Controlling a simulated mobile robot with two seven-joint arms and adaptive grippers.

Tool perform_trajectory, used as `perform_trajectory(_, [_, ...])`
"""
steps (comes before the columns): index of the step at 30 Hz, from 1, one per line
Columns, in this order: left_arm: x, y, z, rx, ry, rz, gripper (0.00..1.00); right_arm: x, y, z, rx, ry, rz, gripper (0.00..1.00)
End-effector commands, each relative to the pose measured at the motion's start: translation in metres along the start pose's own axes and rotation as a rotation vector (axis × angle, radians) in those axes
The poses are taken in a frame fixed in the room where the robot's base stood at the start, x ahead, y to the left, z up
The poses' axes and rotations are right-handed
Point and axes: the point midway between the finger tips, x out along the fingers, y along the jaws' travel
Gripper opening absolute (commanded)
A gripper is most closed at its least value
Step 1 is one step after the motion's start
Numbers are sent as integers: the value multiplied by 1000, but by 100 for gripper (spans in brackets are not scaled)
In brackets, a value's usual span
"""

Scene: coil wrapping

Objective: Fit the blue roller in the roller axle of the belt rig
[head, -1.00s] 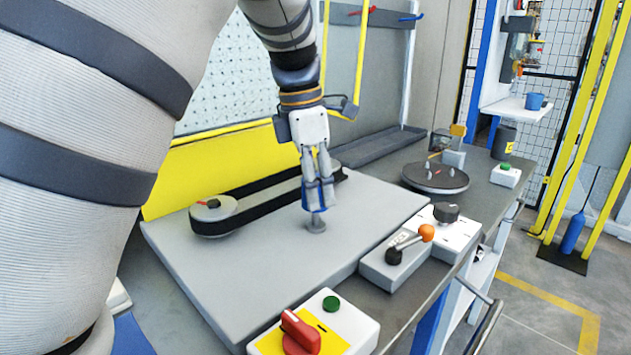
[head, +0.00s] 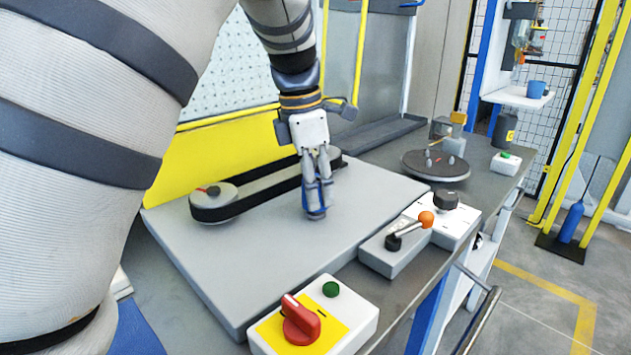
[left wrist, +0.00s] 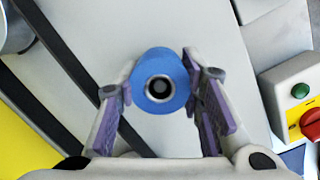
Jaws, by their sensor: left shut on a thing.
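My left gripper (head: 317,204) is shut on the blue roller (left wrist: 180,72), which shows as a blue ring between the fingers in the left wrist view. In the head view only bits of blue show at the fingertips, low over the grey plate of the belt rig (head: 260,262). A dark round centre shows in the roller's bore; I cannot tell if it is the axle end. The roller axle is hidden behind the fingers and roller in the head view, so how far the roller sits on it is unclear. My right gripper is not in view.
A black belt (head: 265,188) runs round two pulleys behind the gripper. In front stand a red knob on a yellow box (head: 300,322), an orange-tipped lever (head: 426,219) and a black knob (head: 445,199). A dark round disc (head: 435,168) lies to the right. The plate's front is clear.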

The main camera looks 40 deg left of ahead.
Motion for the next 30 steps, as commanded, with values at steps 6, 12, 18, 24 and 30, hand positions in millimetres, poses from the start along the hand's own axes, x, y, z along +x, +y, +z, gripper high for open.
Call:
perform_trajectory(6, [5,0,-1,-1,0,-1,4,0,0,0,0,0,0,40])
perform_trajectory(12, [10,0,-2,-1,0,0,4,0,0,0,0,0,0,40])
perform_trajectory(18, [10,0,-2,0,0,1,58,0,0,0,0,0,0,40])
perform_trajectory(24, [10,0,-2,0,0,0,58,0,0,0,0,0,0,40])
perform_trajectory(30, [-18,1,-1,2,-3,6,58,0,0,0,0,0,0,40])
